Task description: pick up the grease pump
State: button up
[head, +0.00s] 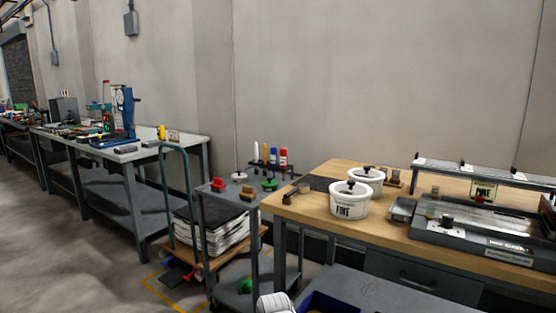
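I cannot pick out the grease pump for certain in the head view. The front tub has dark lettering. A green item with a dark top (269,184) sits on the small grey cart (222,195) left of that bench. My gripper is not in view. A white rounded part at the bottom edge may belong to my arm.
A grey machine with a rail (470,235) fills the right of the wooden bench. A long bench with a blue press (124,108) runs along the wall. The floor at left (70,265) is clear.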

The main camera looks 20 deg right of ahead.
aim_at(273, 155)
jog(key=i, duration=0.85)
jog(key=u, duration=0.05)
